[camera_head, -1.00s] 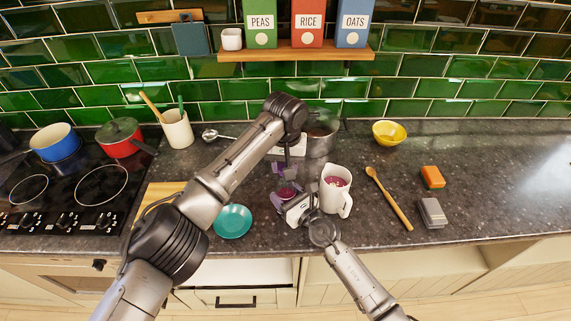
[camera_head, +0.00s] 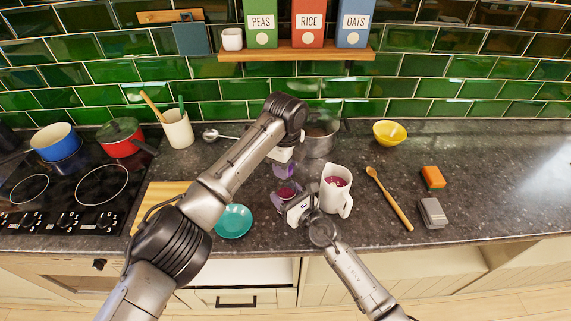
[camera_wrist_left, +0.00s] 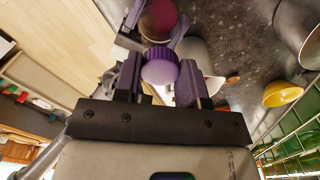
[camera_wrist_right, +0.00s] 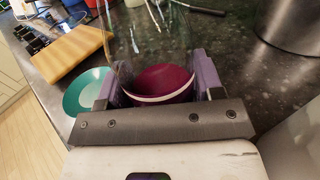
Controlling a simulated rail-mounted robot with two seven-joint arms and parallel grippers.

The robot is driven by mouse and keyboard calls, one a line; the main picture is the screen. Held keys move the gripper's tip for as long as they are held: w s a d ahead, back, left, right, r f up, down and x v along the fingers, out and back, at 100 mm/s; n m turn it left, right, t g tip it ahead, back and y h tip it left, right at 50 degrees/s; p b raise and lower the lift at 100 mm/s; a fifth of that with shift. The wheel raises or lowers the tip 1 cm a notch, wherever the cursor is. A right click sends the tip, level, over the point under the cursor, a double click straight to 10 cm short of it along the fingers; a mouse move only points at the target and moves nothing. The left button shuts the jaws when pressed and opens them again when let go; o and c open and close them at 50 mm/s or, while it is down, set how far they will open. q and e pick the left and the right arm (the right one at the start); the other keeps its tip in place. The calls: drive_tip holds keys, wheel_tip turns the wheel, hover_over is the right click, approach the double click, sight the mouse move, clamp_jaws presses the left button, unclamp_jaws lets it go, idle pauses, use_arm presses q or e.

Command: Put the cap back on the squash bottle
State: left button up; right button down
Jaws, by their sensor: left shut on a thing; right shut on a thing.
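My left gripper (camera_head: 284,170) is shut on the purple ridged cap (camera_wrist_left: 160,67), which shows between its fingers in the left wrist view. My right gripper (camera_head: 288,197) is shut on the squash bottle (camera_wrist_right: 163,82), a clear bottle with dark red squash in its lower part. The bottle's squash also shows in the head view (camera_head: 286,193) and beyond the cap in the left wrist view (camera_wrist_left: 158,20). The left gripper is above and slightly behind the bottle in the head view. The cap and the bottle look apart; the bottle's mouth is not clear.
A white jug (camera_head: 335,196) with pink liquid stands close right of the bottle. A steel pot (camera_head: 321,142) is behind, and a teal saucer (camera_head: 233,221) and wooden board (camera_head: 153,195) are left.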

use_arm(q)
drive_tip(key=o, duration=1)
wheel_tip(320, 180, up, 12)
idle(0.3)
use_arm(e)
drive_tip(key=shift+c, duration=0.8)
unclamp_jaws()
